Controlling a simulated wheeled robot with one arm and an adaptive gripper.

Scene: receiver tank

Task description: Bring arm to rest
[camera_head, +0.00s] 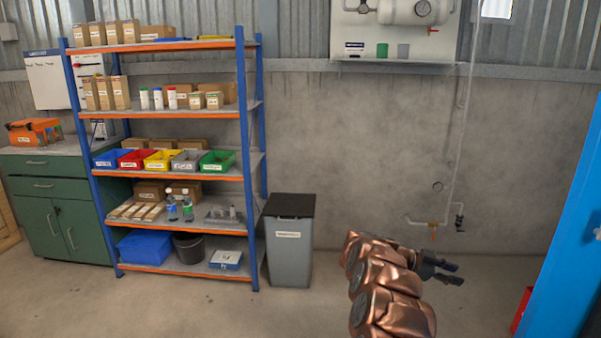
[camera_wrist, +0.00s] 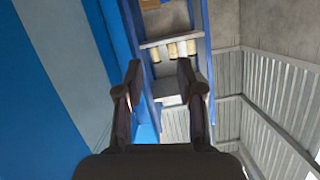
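My copper-coloured arm is folded low at the bottom right of the head view. My gripper (camera_head: 451,274) extends from it to the right, in front of the bare wall and clear of it. In the wrist view my gripper (camera_wrist: 160,80) has its two dark fingers spread apart with a gap between them. Nothing is held between the fingers. The receiver tank (camera_head: 405,11) is on a white panel high on the wall, with a round gauge and a red-handled valve.
A blue-posted shelf unit (camera_head: 180,179) with boxes and coloured bins stands at left, beside a green cabinet (camera_head: 62,222). A grey bin (camera_head: 289,247) stands left of my arm. A pipe with valves (camera_head: 434,222) runs down the wall. A blue upright (camera_head: 567,240) is at right.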

